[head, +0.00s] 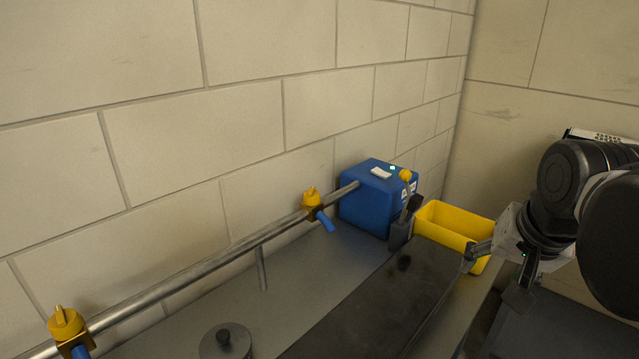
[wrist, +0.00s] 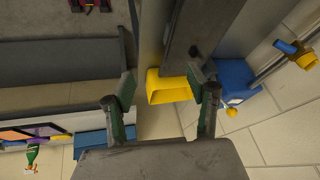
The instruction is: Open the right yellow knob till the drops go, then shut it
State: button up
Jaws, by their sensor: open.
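Two yellow knobs sit on a grey pipe along the wall in the head view. The right yellow knob (head: 311,196) is near the blue canister, with a blue spout (head: 326,222) pointing down. The left yellow knob (head: 66,322) is at the lower left corner. A yellow knob with a blue spout, which seems to be the right one, shows at the right edge of the wrist view (wrist: 306,60). No drops are visible. My gripper (head: 494,268) is open and empty, right of the knobs and by the yellow bin. Its fingers stand apart in the wrist view (wrist: 167,92).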

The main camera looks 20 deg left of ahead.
jog(key=w+a+r+m+g+p, duration=0.2)
jog(key=w+a+r+p, duration=0.1)
jog(key=w+a+r, duration=0.45)
notch_tip(320, 180, up, 2)
jog(key=m+g+p, duration=0.3)
jog(key=m+p, duration=0.2)
jog(key=p, duration=0.5)
send_over(312, 190)
jog(key=shift+h, duration=0.4)
notch_tip(312, 190, down, 13)
jog(key=shift+w+a+f+p, duration=0.1)
jog(key=shift+p, duration=0.55)
jog(key=c, duration=1.1)
jog(key=shift+c, duration=0.2)
